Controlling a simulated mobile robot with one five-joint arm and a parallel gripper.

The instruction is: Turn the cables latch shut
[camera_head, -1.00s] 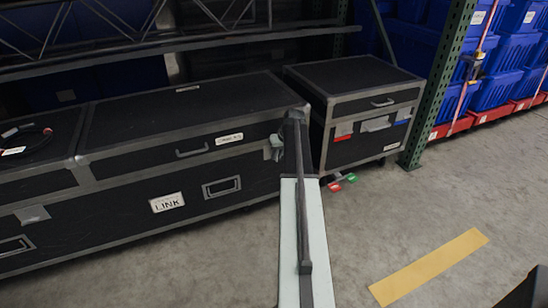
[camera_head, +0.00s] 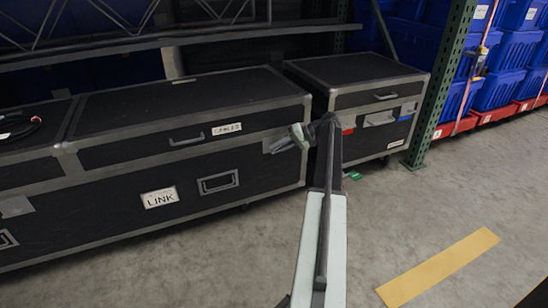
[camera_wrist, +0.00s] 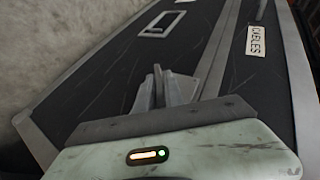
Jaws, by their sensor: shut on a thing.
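The black case with the CABLES label (camera_head: 227,129) on its lid front stands at the left in the head view; the label also shows in the wrist view (camera_wrist: 256,40). The grey cables latch (camera_head: 272,145) is at the right end of its front, at the lid seam. My gripper (camera_head: 297,136) reaches the latch from the right. In the wrist view my gripper (camera_wrist: 160,88) is shut on the grey latch piece at the case front. The fingers hide part of the latch, so its exact angle is hard to tell.
A LINK label (camera_head: 160,197) and a recessed handle (camera_head: 218,183) are on the case's lower front. A second black case (camera_head: 355,75) stands close on the right, beside a green rack post (camera_head: 436,85). Open concrete floor with a yellow strip (camera_head: 440,268) lies in front.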

